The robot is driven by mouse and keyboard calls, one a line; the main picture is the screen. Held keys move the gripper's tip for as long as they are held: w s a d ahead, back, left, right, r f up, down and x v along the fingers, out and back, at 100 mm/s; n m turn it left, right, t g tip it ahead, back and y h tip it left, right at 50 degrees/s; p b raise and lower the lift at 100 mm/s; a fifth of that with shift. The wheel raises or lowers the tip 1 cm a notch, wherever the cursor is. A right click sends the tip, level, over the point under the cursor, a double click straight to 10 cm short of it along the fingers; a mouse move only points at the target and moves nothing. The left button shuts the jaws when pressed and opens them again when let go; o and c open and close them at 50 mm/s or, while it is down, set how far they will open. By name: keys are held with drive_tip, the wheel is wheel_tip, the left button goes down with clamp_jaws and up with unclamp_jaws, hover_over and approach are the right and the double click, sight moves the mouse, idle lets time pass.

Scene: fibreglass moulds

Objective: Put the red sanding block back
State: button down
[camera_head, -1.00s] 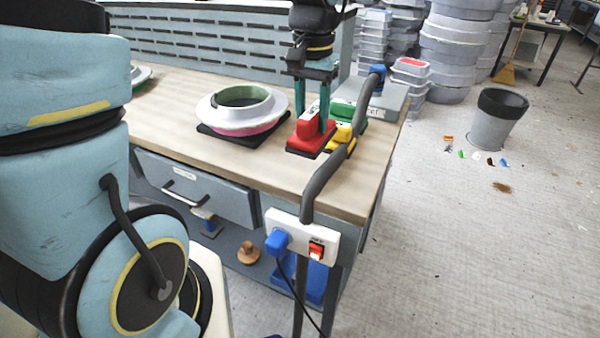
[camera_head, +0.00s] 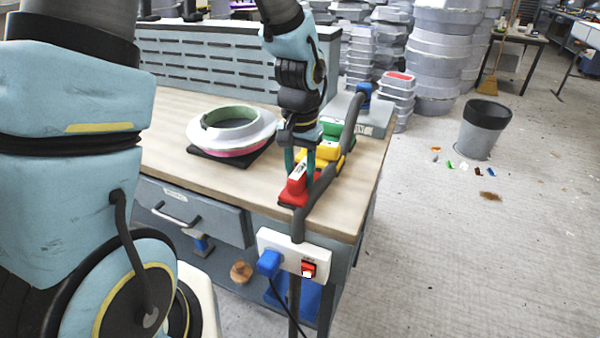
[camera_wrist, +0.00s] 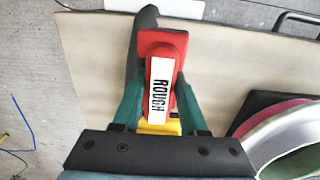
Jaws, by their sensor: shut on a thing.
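The red sanding block (camera_head: 291,194) is between the fingers of my gripper (camera_head: 299,178), near the right front of the workbench. In the wrist view the red block (camera_wrist: 161,42) carries a white label reading "ROUGH", and my gripper (camera_wrist: 160,92) is shut on its sides. The yellow block (camera_head: 325,161) is just behind the red one, partly hidden by my gripper; part of it shows in the wrist view (camera_wrist: 160,127). The green block (camera_head: 335,126) is farther back in the same row. I cannot tell whether the red block touches the bench.
A grey tube (camera_head: 328,178) rises close to the right of the blocks, above a white socket box (camera_head: 290,254). A round white mould (camera_head: 232,131) sits on a black mat to the left. The wooden benchtop (camera_head: 180,128) is clear between the mould and its front edge.

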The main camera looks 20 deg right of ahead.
sight(300, 169)
drive_tip(key=shift+c, duration=2.2)
unclamp_jaws()
drive_tip(key=shift+f, duration=0.1)
wheel_tip(300, 169, up, 12)
drive_tip(key=b, duration=0.1)
drive_tip(key=w+a+f+n, duration=0.1)
drive_tip(key=a+f+n, duration=0.2)
drive_tip(key=a, duration=0.9)
drive_tip(key=a+f+n+t, duration=0.1)
drive_tip(key=a+f+n, duration=0.2)
drive_tip(key=a, duration=1)
drive_tip(key=shift+w+f+n+t, duration=0.3)
drive_tip(key=shift+w+n, duration=0.05)
drive_tip(key=shift+n, duration=0.35)
